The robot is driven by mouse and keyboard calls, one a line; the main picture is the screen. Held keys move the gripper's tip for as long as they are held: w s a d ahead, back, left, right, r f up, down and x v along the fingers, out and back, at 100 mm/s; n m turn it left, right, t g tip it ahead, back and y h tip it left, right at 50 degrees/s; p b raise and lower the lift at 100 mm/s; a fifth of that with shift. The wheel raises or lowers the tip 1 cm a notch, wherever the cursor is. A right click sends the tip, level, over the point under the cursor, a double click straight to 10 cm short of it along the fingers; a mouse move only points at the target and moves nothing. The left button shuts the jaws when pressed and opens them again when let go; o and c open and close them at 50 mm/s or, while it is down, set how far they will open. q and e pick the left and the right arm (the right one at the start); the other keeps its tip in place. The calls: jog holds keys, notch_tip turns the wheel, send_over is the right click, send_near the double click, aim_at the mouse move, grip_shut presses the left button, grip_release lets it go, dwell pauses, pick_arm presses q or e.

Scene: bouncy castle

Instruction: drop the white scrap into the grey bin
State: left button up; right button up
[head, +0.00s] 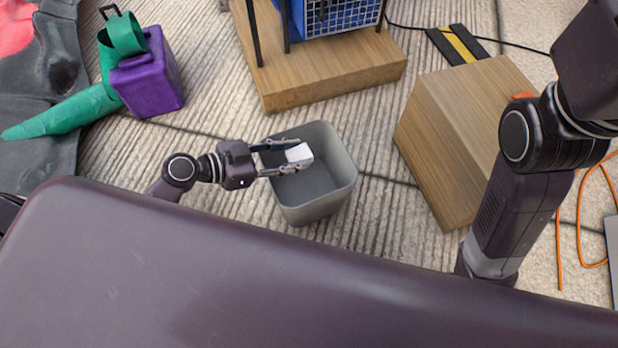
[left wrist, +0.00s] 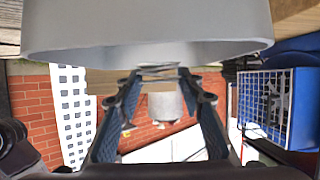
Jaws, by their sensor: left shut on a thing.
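The white scrap (head: 299,153) is a small pale block held between the fingertips of my left gripper (head: 294,158). The gripper is shut on it and reaches in from the left over the open mouth of the grey bin (head: 325,199). The bin stands upright on the floor, and its visible inside looks empty. In the left wrist view the scrap (left wrist: 165,107) shows between the two fingers, with the bin's grey wall (left wrist: 150,30) across the top. My right arm shows at the right in the head view, but its gripper is out of frame.
A wooden box (head: 455,130) stands right of the bin. A wooden platform (head: 335,72) bearing a blue caged unit (head: 335,17) is behind it. A purple block (head: 148,82) with green parts is at left. An orange cable (head: 581,225) lies at right.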

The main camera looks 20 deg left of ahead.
pick_arm(q)
jog(key=shift+f, duration=0.3)
jog(key=o, duration=0.9)
jog(key=v, duration=1.2)
